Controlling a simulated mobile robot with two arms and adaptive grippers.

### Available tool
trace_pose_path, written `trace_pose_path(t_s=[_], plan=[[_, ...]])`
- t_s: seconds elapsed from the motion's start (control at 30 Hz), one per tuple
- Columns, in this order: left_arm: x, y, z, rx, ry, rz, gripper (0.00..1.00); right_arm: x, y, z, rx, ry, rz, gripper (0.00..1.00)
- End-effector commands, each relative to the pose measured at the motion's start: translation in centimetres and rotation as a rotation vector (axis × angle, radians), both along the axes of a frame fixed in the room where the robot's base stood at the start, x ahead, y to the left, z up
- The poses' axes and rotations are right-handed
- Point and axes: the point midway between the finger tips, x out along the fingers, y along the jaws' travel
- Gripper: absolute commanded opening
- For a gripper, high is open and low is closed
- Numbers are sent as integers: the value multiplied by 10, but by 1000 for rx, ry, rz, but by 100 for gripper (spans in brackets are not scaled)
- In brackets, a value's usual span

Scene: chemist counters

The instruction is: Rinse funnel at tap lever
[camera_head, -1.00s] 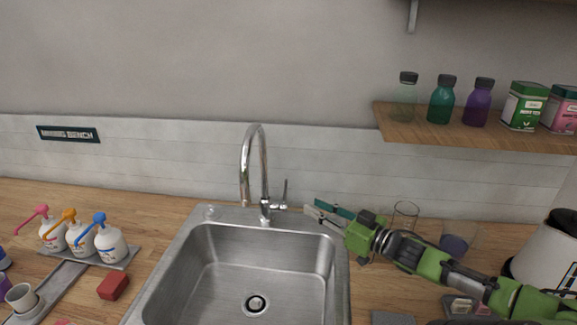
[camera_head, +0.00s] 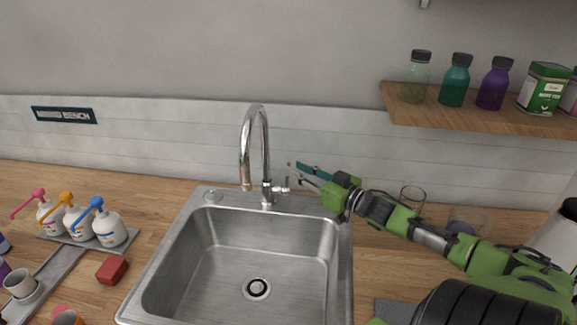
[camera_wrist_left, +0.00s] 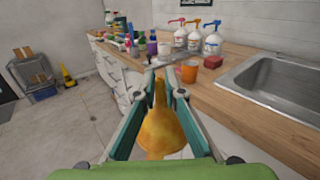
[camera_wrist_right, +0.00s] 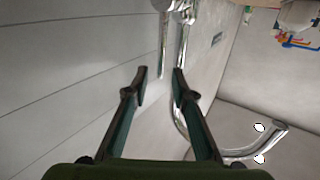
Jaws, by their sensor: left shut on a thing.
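The chrome tap (camera_head: 247,150) stands behind the steel sink (camera_head: 310,215); no water shows from its spout. Its lever (camera_head: 286,186) is on the tap's right side. My right gripper (camera_head: 292,171) reaches in from the right, its fingertips beside the lever. In the right wrist view the right gripper (camera_wrist_right: 160,76) is open, with the chrome tap (camera_wrist_right: 184,100) beyond the fingers; contact cannot be told. My left gripper (camera_wrist_left: 161,88) is shut on the yellow funnel (camera_wrist_left: 160,125), left of the counter's front edge. The left gripper and funnel are out of the head view.
Pump bottles (camera_head: 108,228), a red block (camera_head: 112,269) and an orange cup (camera_wrist_left: 214,61) stand left of the sink. Glass beakers (camera_head: 411,197) stand behind my right arm. A shelf with bottles (camera_head: 455,80) hangs above right. The sink basin is empty.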

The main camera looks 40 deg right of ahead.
Motion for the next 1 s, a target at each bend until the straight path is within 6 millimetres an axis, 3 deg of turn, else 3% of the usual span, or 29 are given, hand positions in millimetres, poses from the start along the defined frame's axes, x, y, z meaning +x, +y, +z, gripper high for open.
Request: trace_pose_path(t_s=[0.33,0.8,0.9,1.0], plan=[[0,0,1,0,0,0,0,35,3,1,2,-2,-1,24],[0,0,1,0,0,0,0,42,4,0,0,1,0,24],[0,0,1,0,0,0,0,42,4,0,0,1,0,1],[0,0,1,0,0,0,0,42,4,0,1,1,0,0]])
